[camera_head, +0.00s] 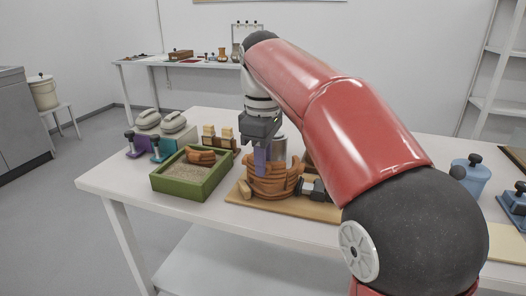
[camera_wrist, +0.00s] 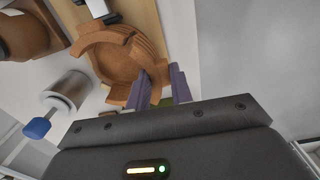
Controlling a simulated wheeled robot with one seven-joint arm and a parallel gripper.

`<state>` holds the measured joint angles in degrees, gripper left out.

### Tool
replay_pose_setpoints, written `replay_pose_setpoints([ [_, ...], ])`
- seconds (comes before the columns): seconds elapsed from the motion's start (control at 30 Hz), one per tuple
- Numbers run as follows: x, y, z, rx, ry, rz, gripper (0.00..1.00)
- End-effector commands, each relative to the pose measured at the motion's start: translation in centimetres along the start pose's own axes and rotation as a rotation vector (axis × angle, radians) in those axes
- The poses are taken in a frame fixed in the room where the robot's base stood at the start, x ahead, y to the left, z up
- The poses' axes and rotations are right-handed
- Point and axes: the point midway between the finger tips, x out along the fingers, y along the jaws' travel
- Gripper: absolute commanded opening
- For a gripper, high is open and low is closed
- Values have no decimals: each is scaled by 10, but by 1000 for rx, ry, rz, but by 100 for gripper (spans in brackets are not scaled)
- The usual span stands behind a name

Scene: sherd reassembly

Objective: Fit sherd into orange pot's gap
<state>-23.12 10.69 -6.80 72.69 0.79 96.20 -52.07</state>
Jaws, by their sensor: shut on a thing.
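The orange pot (camera_head: 270,188), ribbed and broken at its rim, stands on a wooden board (camera_head: 236,193). In the wrist view the pot (camera_wrist: 118,62) shows from above, with an uneven, stepped rim. My gripper (camera_head: 261,168) points down at the pot's rear left rim. Its purple fingers (camera_wrist: 158,86) are shut on a sherd (camera_wrist: 157,72) of the same orange, mostly hidden between them. The held sherd is at or very near the pot's wall; I cannot tell whether it touches or is seated in the gap.
A green sand tray (camera_head: 162,184) with orange sherds (camera_head: 201,156) lies left of the pot. A dark clamp (camera_head: 313,190) sits at the pot's right. A metal cylinder (camera_wrist: 68,88) stands close by. Blue lidded jar (camera_head: 470,181) is far right. The table's front left is clear.

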Motion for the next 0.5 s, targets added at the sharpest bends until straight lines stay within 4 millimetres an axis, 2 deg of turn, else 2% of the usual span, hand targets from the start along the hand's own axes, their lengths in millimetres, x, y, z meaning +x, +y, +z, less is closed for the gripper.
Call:
replay_pose_setpoints([
  [0.3, 21, -1, 0, -2, 1, 1, 6],
  [0.5, 24, 4, 0, -1, 1, 1, 6],
])
